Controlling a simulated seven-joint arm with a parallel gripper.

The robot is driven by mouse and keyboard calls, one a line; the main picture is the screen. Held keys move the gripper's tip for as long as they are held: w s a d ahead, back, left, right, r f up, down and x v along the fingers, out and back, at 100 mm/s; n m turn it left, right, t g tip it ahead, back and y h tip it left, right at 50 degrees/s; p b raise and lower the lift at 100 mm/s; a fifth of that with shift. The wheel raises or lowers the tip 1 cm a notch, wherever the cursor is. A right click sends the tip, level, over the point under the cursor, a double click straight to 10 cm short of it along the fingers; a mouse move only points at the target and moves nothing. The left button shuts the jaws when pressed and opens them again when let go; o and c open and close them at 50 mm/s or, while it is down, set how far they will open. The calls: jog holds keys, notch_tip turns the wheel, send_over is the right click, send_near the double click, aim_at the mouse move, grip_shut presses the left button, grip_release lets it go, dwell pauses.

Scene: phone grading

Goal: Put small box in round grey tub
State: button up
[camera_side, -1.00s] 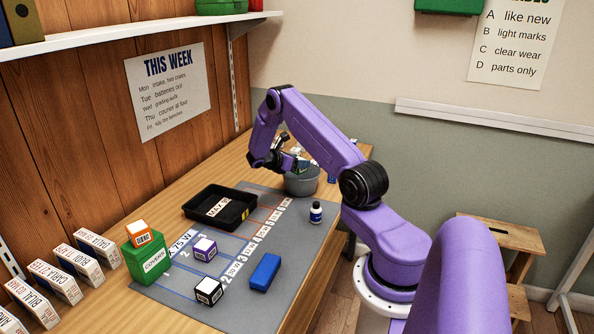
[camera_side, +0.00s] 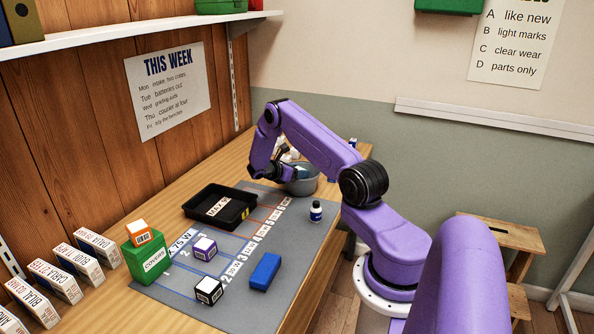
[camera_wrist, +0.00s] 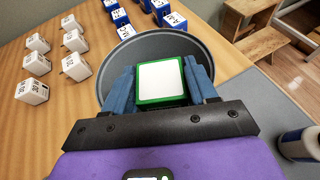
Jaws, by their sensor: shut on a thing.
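The small box (camera_wrist: 161,82), white-topped with green edges, is between the two blue fingers of my gripper (camera_wrist: 161,86) in the wrist view. My gripper is shut on it. The round grey tub (camera_wrist: 115,62) is under and around the box in that view. In the side view, my gripper (camera_side: 290,174) is at the grey tub (camera_side: 303,188), with the fingers low at its mouth. The box is mostly hidden there. Whether it touches the tub's floor cannot be told.
Several white boxes (camera_wrist: 76,66) and blue boxes (camera_wrist: 121,17) stand beyond the tub. A white bottle (camera_side: 316,211) with a dark label stands in front of the tub. A black tray (camera_side: 195,209) and a grey mat (camera_side: 225,305) lie nearer, with a blue block (camera_side: 265,272) on the mat.

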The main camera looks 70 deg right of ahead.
jog(key=shift+f, duration=0.15)
jog(key=o, duration=1.1)
jog(key=shift+c, duration=0.2)
jog(key=shift+r, duration=0.2)
jog(key=w+a+r+t+y, duration=0.15)
jog(key=a+r, duration=0.25)
jog(key=a, duration=0.4)
jog(key=w+a+r+t, duration=0.1)
jog(key=w+a+r, duration=0.25)
jog(key=a, duration=0.55)
jog(key=w+a+r+t+y, duration=0.1)
jog(key=a+r, duration=0.3)
jog(key=a, duration=0.4)
jog(key=s+a+r+m+t+y, duration=0.1)
jog(key=s+a+r+t+y, duration=0.2)
jog(key=a, duration=0.9)
jog(key=s+a+r+y, duration=0.1)
jog(key=s+a+y, duration=0.1)
jog(key=s+a, duration=0.3)
jog(key=s+a+r+y, duration=0.2)
jog(key=s+a, duration=0.3)
jog(key=s, duration=0.8)
jog(key=s+a+r+y, duration=0.1)
jog(key=s+a+y, duration=0.2)
jog(key=s, duration=0.6)
jog(key=shift+a+r+g, duration=0.25)
jog(key=shift+a+g, duration=0.2)
jog(key=shift+a, duration=0.65)
